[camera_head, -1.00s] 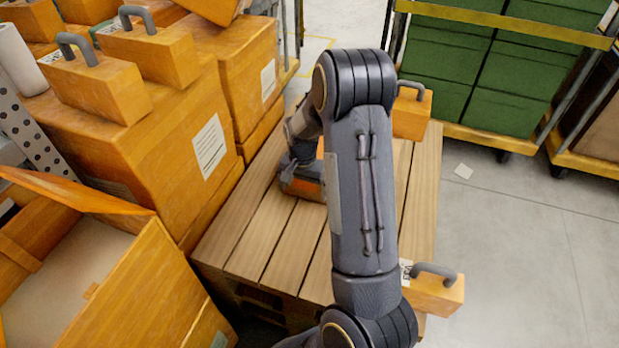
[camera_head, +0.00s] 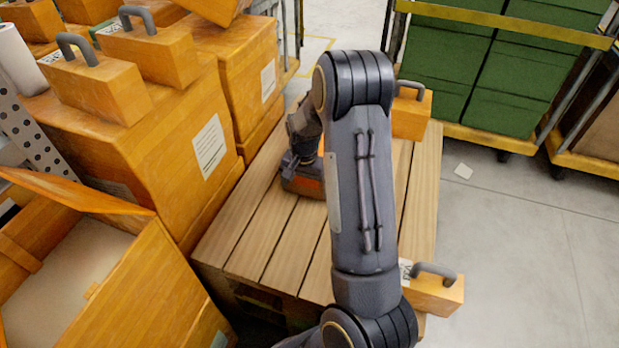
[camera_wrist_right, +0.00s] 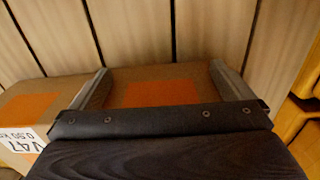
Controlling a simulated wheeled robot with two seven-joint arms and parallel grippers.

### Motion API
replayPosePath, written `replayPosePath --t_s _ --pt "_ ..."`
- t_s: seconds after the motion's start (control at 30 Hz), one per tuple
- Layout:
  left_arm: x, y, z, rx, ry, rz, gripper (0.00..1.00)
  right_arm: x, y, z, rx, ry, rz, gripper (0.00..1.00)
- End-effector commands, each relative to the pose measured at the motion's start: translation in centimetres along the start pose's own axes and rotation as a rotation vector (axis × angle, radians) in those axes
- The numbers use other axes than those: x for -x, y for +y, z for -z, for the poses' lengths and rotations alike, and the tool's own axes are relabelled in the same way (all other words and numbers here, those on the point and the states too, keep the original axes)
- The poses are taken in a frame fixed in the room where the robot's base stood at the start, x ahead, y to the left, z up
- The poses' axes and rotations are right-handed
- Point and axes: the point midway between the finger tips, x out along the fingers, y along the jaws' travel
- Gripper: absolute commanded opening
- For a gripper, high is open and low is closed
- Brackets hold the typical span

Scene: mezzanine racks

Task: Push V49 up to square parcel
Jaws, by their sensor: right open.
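A brown parcel with an orange patch (camera_head: 303,182) lies on the slatted pallet (camera_head: 265,235), partly hidden by my right arm. My right gripper (camera_head: 304,166) is down at this parcel. In the right wrist view my right gripper (camera_wrist_right: 160,76) is open, one finger on each side of a brown parcel with an orange patch (camera_wrist_right: 155,93); contact is unclear. Beside it at the left is a brown surface with an orange patch and a label reading V47 (camera_wrist_right: 22,138); whether it is a separate parcel is unclear. I cannot read V49 anywhere. My left gripper is not in view.
Orange handled boxes stand at the pallet's far right (camera_head: 411,118) and near right corner (camera_head: 434,292). Large orange cartons (camera_head: 150,140) line the left side, with an open carton (camera_head: 120,290) in front. Green crates (camera_head: 500,75) stand behind. The middle slats are largely clear.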

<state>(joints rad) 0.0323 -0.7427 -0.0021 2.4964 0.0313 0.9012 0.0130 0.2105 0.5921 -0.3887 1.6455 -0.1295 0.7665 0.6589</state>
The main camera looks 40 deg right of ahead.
Motion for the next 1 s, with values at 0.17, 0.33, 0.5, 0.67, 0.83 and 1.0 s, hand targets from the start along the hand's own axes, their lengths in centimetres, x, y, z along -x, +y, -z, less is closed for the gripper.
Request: replayPosePath --t_s 0.17,0.33,0.5,0.67,0.83,1.0 --pt "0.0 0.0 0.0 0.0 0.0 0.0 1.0 0.0 0.0 0.3 -0.001 0.003 0.001 1.0" --pt "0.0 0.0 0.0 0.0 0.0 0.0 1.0 0.0 0.1 0.6 -0.001 0.003 0.001 1.0" --pt "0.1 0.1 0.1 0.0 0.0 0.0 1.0 0.1 0.0 0.2 -0.001 0.002 0.0 1.0" --pt "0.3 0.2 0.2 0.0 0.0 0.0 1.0 0.1 0.0 -0.8 -0.001 0.001 0.001 1.0" --pt "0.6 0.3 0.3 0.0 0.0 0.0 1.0 0.1 0.0 -1.8 0.001 0.001 0.001 1.0" --pt "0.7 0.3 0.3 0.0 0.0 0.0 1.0 0.1 0.0 -2.5 -0.001 0.0 0.001 1.0"
